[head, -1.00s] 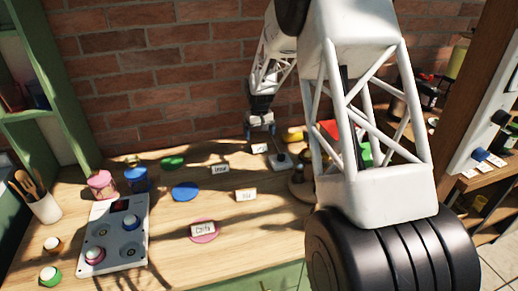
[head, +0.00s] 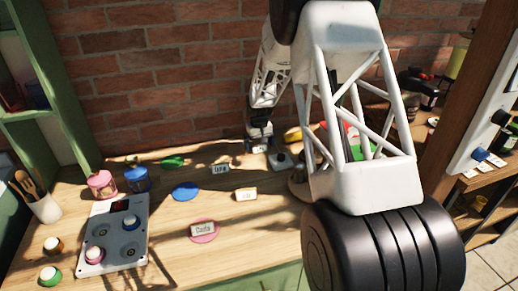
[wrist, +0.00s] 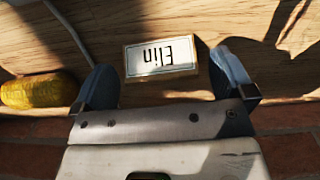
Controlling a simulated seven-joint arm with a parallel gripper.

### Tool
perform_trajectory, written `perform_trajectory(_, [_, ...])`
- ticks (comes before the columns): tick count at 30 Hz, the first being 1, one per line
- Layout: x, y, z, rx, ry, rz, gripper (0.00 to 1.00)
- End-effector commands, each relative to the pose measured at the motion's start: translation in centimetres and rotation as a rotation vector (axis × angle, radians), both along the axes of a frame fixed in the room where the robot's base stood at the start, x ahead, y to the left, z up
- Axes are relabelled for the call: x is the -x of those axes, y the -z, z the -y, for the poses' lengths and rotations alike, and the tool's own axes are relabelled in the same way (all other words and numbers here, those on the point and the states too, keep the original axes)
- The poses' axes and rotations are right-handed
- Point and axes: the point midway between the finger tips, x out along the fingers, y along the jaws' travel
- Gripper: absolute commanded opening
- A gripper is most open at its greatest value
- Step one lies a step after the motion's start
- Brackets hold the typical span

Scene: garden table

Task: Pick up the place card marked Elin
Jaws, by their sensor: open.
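The place card marked Elin (wrist: 161,57) lies on the wooden table. In the wrist view its lettering reads upside down. My gripper (wrist: 165,76) is open, with one blue-grey finger on each side of the card and a gap to each. The wrist view does not show clearly how high the fingers are above the table. In the head view my gripper (head: 258,141) is at the back of the table near the brick wall and largely hides this card.
A yellow object (wrist: 30,90) and a pale cable (wrist: 68,25) are beside the gripper. The brick wall (head: 160,90) is close behind.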

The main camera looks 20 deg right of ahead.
Motion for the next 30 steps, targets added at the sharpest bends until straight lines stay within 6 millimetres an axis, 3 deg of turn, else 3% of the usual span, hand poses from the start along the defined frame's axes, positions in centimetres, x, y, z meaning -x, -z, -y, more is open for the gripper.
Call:
perform_trajectory(5, [0.01, 1.01, 0.0, 0.0, 0.0, 0.001, 1.0])
perform_trajectory(21, [0.01, 1.06, 0.0, 0.0, 0.0, 0.001, 1.0])
perform_trajectory(30, [0.01, 1.06, 0.0, 0.0, 0.0, 0.001, 0.56])
